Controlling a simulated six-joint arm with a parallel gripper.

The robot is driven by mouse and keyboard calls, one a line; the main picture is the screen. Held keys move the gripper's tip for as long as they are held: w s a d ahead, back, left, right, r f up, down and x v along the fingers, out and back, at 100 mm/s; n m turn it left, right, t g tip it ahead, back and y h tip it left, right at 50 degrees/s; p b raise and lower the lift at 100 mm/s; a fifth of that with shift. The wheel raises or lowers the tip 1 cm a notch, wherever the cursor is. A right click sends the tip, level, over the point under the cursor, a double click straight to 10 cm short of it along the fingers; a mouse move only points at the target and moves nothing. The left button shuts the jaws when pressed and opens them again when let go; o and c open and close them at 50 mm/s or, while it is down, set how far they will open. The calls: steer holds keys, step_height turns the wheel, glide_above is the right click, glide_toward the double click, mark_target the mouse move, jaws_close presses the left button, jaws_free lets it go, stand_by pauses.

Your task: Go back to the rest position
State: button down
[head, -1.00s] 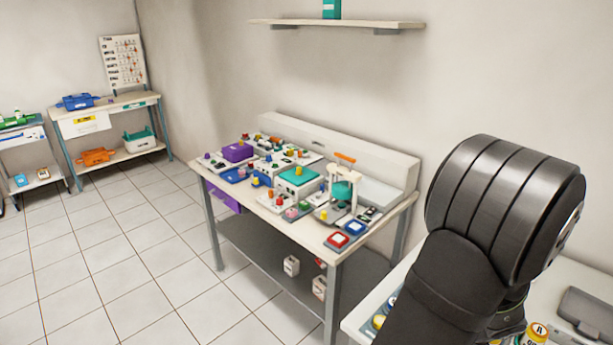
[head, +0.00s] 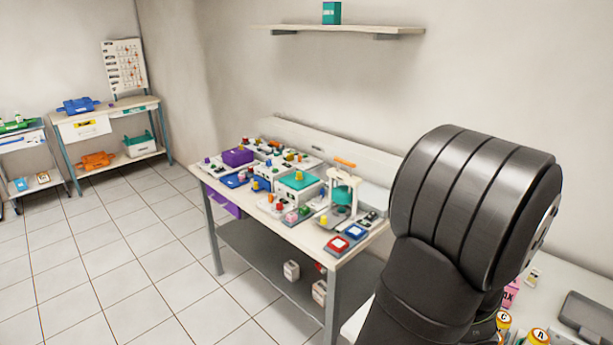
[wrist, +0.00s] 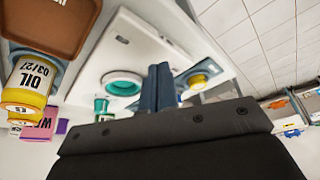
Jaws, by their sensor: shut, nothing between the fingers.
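My gripper (wrist: 159,88) shows in the wrist view, its two dark blue-grey fingers pressed together with nothing between them. It is apart from the things around it. In the head view my dark arm covers the right side, and the gripper itself is hidden behind it. No marked rest position shows in either view.
The wrist view shows a yellow OIL jar (wrist: 32,80), a brown tray (wrist: 60,22) and a white panel with a teal ring (wrist: 122,84).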

steer(key=shift+s+a+r+m, duration=0.2)
steer(key=shift+a+m, duration=0.2)
steer(key=shift+a, duration=0.05)
steer(key=a+v, duration=0.1)
steer(key=v, duration=0.8)
steer(key=x, duration=0.9)
steer(key=shift+s+d, duration=0.1)
steer(key=shift+d, duration=0.3)
steer(key=d+n, duration=0.1)
steer(key=d+n+y, duration=0.1)
steer(key=d+n, duration=0.1)
steer(key=w+d+n, duration=0.1)
steer(key=d+n, duration=0.1)
steer(key=shift+d+f+g+y, duration=0.1)
steer(key=shift+f+g+y, duration=0.2)
steer(key=shift+f+g, duration=0.1)
steer(key=d+n, duration=0.2)
steer(key=n, duration=0.1)
steer(key=shift+s+d+n+g+y, duration=0.1)
steer(key=shift+s+n+g+y, duration=0.1)
steer(key=shift+n+g+y, duration=0.15)
steer(key=d+n+g, duration=0.1)
steer(key=n, duration=0.1)
steer(key=shift+w+d+n+y, duration=0.1)
steer(key=shift+d+n+y, duration=0.25)
steer(key=shift+d, duration=0.05)
steer(key=shift+s+d, duration=0.35)
steer(key=shift+d, duration=0.3)
steer(key=c, duration=2.2)
jaws_free()
